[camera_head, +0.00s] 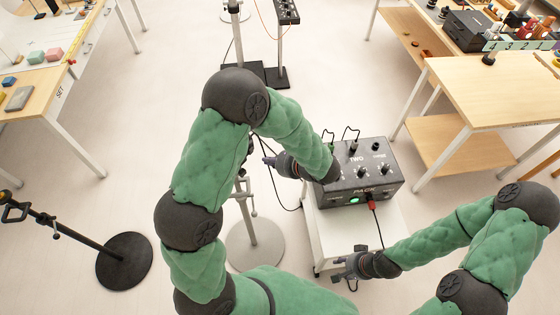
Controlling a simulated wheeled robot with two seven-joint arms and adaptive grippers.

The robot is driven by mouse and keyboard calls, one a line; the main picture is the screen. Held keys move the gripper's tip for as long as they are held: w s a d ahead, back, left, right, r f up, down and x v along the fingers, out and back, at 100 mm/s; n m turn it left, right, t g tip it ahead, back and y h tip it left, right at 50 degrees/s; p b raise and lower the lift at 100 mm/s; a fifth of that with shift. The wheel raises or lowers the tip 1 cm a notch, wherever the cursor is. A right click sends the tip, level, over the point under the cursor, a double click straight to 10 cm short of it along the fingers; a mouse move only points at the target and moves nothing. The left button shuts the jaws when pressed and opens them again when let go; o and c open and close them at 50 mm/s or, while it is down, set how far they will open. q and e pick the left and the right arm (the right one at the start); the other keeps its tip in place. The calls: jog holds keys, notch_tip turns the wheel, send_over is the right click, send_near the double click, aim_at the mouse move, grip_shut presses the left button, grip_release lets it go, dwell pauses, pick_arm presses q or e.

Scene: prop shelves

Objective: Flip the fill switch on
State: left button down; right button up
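A black power pack (345,187), marked "PACK" and "TWO", sits on a white stand (329,232). Its top carries several knobs and small switches, and its front has a lit green button (354,200) and a red plug (371,204). I cannot read which switch is the fill switch or its position. My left gripper (269,160) is left of the pack, pointing left; its forearm and wrist cover the pack's left edge. Whether its fingers are open is unclear. My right gripper (338,271) is below the pack, apart from it, with its fingers spread and empty.
A light stand with a round grey base (255,245) stands left of the pack. Another stand with a round black base (124,260) is at the left. Wooden tables (500,92) and (32,97) flank the open floor. Cables hang around the pack.

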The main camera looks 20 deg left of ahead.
aim_at(252, 152)
pick_arm(q)
jog(key=shift+w+a+r, duration=0.15)
jog(key=shift+a, duration=0.4)
jog(key=shift+w+a+r, duration=0.1)
jog(key=shift+w+a, duration=0.05)
jog(key=shift+a, duration=0.45)
jog(key=shift+w+a+r, duration=0.15)
jog(key=shift+a, duration=0.4)
jog(key=shift+p, duration=0.3)
jog(key=shift+a+r+h+p, duration=0.35)
jog(key=shift+a+h+p, duration=0.25)
jog(key=shift+h+p, duration=0.3)
jog(key=shift+w+d, duration=0.1)
jog(key=shift+w, duration=0.05)
jog(key=shift+r+p, duration=0.5)
jog(key=shift+r, duration=0.3)
